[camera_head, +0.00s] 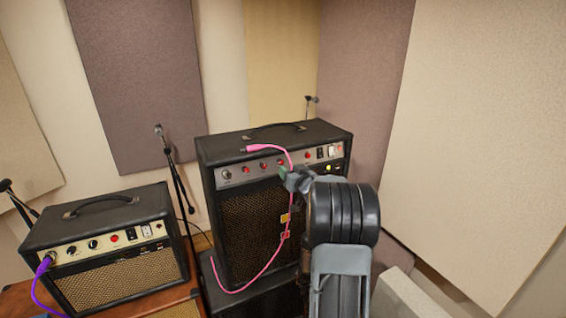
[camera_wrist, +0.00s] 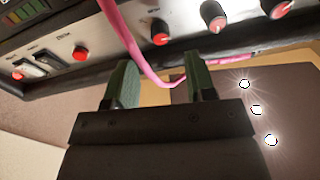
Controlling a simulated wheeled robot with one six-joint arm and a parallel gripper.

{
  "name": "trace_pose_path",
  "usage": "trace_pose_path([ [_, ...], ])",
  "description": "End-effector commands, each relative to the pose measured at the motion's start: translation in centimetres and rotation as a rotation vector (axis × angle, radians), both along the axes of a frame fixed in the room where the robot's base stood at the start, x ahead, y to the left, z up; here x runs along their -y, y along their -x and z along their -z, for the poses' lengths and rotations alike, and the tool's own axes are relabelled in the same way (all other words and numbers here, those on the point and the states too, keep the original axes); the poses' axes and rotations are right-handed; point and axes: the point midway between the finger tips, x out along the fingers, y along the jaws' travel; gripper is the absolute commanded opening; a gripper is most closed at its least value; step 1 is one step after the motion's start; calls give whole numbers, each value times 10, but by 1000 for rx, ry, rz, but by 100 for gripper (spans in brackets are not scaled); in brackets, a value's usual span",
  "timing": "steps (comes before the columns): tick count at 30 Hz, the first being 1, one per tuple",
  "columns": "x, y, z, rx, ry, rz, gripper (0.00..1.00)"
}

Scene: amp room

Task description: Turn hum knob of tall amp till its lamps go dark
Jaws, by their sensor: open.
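The tall amp (camera_head: 255,225) stands in the middle of the head view, with a silver panel (camera_head: 245,172) of red-capped knobs. In the wrist view, the red-capped knobs (camera_wrist: 160,33) run along the top, and their labels are too small to read, so I cannot tell the hum knob. My gripper (camera_head: 288,175) is in front of the panel and hides part of it. In the wrist view my gripper (camera_wrist: 160,78) has its green fingers apart, below the panel, with no knob between them. Three white lights (camera_wrist: 256,110) glow at the right; what carries them is unclear.
A pink cable (camera_head: 266,268) hangs across the tall amp's front; the wrist view shows it passing between and behind my fingers (camera_wrist: 132,45). A smaller amp (camera_head: 110,245) with a purple cable (camera_head: 40,282) is at left. A microphone stand (camera_head: 178,180) stands between them.

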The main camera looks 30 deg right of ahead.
Motion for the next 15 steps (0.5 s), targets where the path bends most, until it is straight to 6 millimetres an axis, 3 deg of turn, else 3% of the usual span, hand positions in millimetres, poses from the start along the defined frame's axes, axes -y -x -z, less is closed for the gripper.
trace_pose_path([
  [6,4,-35,-1,-1,0,-1,50],
  [15,7,-56,0,0,0,1,50],
])
